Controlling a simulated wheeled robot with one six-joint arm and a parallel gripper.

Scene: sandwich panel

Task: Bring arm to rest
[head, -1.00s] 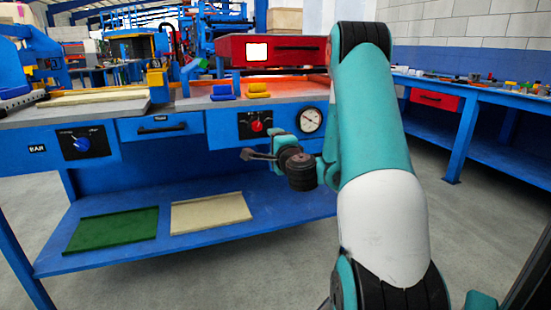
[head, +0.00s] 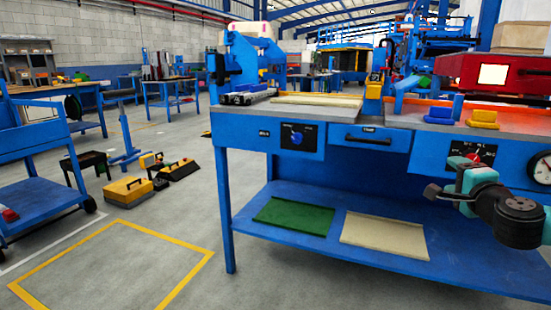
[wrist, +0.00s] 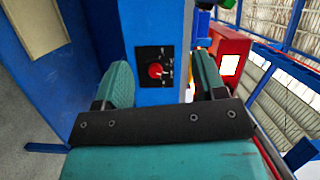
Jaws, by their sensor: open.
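My gripper (head: 447,193) shows at the right of the head view, in front of the blue workbench (head: 232,215). It holds nothing. In the wrist view my gripper (wrist: 160,95) has its two teal fingers spread apart. Between and beyond them is a black panel with a red knob (wrist: 155,71) on the bench front. Most of my arm is outside the head view.
A green panel (head: 293,216) and a cream panel (head: 384,234) lie on the lower shelf. A red box unit (head: 490,75) stands on the bench top at right. Yellow tool cases (head: 128,190) sit on the floor at left. The yellow-outlined floor area (head: 110,265) is clear.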

